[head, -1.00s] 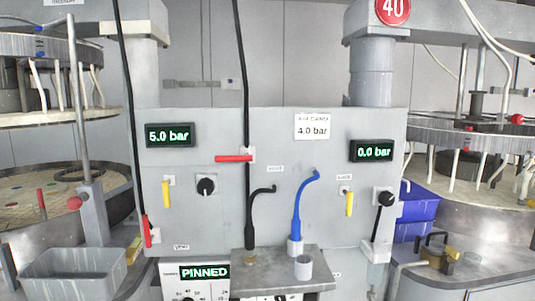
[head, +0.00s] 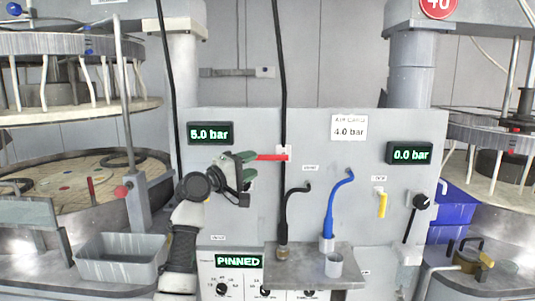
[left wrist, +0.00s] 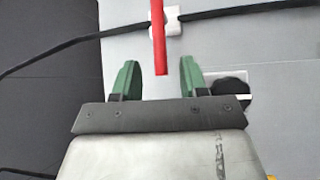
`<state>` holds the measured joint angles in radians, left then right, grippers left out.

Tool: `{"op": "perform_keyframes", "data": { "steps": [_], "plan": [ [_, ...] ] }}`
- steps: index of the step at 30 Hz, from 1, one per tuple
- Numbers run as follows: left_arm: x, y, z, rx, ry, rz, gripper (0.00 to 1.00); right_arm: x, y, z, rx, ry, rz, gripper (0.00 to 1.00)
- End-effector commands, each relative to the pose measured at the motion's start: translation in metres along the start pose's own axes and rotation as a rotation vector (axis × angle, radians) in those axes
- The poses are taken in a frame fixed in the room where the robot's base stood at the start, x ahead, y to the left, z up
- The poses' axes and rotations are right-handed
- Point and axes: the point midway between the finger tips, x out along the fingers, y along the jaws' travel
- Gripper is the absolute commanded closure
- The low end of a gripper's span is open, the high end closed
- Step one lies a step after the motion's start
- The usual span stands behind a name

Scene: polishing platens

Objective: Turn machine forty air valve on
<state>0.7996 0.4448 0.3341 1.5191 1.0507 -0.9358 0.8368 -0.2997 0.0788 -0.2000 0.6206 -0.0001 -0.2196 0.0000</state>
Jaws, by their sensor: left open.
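A red lever (head: 272,157) lies level, its right end at a white valve body (head: 286,152) on the black hose before the grey panel (head: 340,140). My left gripper (head: 253,166) is open at the lever's free left end. In the left wrist view the red lever (left wrist: 159,40) points between the green fingertips (left wrist: 158,72), with gaps on both sides. The sign for machine 40 (head: 438,4) is at top right. The display on the right (head: 409,154) reads 0.0 bar, the left one (head: 211,133) 5.0 bar. My right gripper is out of view.
A yellow lever (head: 382,204) and a black knob (head: 421,202) sit on the panel's right. A grey bin (head: 120,260) is at lower left.

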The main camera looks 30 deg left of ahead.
Motion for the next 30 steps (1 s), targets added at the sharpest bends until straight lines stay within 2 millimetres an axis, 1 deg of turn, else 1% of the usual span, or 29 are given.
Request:
{"op": "perform_keyframes", "data": {
  "steps": [1,3,6,9,14,21,23,27,30],
  "plan": [
    [0.011,0.004,0.000,-0.004,-0.001,0.000,0.57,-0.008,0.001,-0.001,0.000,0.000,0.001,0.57],
    [0.024,0.004,0.000,-0.004,-0.001,0.000,0.57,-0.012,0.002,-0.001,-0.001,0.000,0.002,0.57],
    [0.039,0.003,0.000,-0.002,-0.001,-0.001,0.57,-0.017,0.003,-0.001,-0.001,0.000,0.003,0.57],
    [0.050,0.002,0.000,-0.002,0.000,0.000,0.57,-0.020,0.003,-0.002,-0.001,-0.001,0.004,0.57],
    [0.058,0.000,0.000,0.001,0.001,-0.001,0.57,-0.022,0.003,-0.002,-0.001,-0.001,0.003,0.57],
    [0.058,-0.001,0.000,0.002,0.001,-0.001,0.57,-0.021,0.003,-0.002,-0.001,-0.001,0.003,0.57],
    [0.058,-0.001,0.000,0.002,0.001,-0.001,0.64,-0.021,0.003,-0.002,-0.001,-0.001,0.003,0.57],
    [0.058,-0.001,0.000,0.002,0.001,-0.002,0.86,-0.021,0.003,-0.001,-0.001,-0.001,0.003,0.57],
    [0.058,-0.001,0.000,0.002,0.001,-0.002,1.00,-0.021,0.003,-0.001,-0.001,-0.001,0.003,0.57]
  ]
}}
